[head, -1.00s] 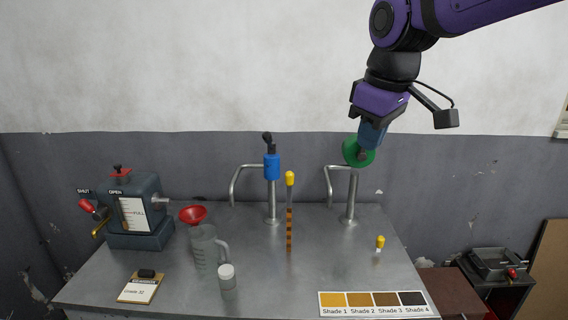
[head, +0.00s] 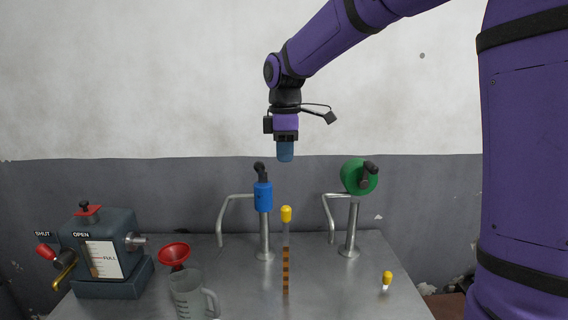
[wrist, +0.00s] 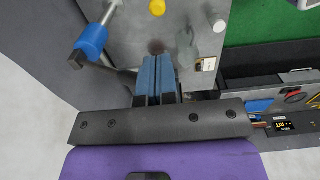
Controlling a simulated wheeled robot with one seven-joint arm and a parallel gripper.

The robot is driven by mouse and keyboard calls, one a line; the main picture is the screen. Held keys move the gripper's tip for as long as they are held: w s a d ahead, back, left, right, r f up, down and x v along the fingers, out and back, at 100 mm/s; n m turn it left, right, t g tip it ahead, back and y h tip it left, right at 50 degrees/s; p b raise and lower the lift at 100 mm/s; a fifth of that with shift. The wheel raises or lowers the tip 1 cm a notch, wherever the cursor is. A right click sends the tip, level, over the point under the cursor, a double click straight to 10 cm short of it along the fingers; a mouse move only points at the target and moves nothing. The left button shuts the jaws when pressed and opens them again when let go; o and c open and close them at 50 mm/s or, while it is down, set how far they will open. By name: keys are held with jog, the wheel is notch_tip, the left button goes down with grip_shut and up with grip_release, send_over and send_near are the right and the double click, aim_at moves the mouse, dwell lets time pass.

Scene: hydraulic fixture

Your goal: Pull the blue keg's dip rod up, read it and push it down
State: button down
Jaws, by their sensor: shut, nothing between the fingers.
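The dip rod with a yellow knob (head: 286,214) stands tall and upright, drawn up from the bench just right of the blue tap head (head: 263,196). Its clear upper part and orange and dark brown banded lower part (head: 286,268) are bare. A yellow knob also shows at the top of the wrist view (wrist: 158,7), left of a pale metal post end. My gripper (head: 285,152) is above the rod's knob with clear air between, fingers down, shut and empty. Its blue fingers are together in the wrist view (wrist: 155,78). A keg body is not visible.
A second yellow knob (head: 387,277) sits low at right, near the green tap head (head: 358,177). Bent pipes rise beside both taps. A red funnel (head: 174,253), clear jug (head: 189,295) and dark gauge box (head: 103,250) stand at left. The bench (head: 340,290) is clear in front.

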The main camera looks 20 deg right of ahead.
aim_at(285, 207)
notch_tip(285, 207, down, 12)
jog(key=shift+f, duration=0.1)
dwell(0.4)
notch_tip(285, 207, down, 24)
jog(key=shift+r, duration=0.1)
jog(key=shift+s+f, duration=0.2)
jog(key=shift+f, duration=0.05)
jog(key=shift+s, duration=0.1)
dwell(0.4)
